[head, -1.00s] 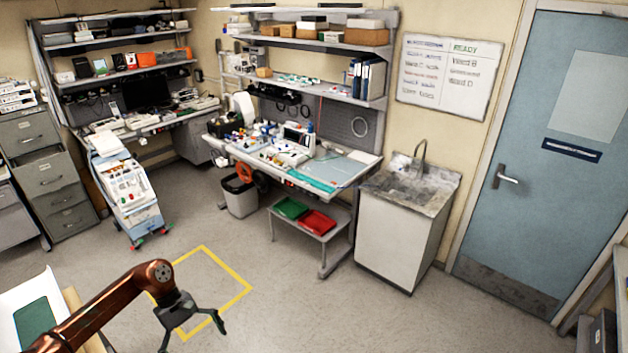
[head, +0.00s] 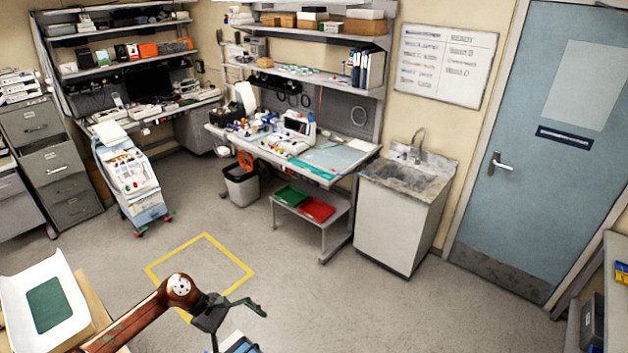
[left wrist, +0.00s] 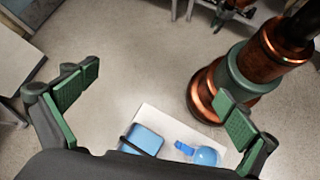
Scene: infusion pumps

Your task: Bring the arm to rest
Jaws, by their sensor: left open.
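My left gripper (head: 238,328) is at the bottom of the head view, on the copper arm that comes in from the left. Its jaws are spread and nothing is between them. In the left wrist view the two green-padded fingers (left wrist: 160,103) stand wide apart over the floor. Beyond the palm, a white board or tray (left wrist: 152,112) carries a blue box (left wrist: 143,140) and a round blue item (left wrist: 206,156). A small dark and copper part at the top of that view may be my right gripper; its jaws are unclear.
A yellow floor square (head: 205,237) lies behind the arm. A white tray with a green pad (head: 72,280) is at the lower left. The workbench (head: 290,160), sink cabinet (head: 395,225) and wheeled cart (head: 130,180) stand farther back. The floor between is open.

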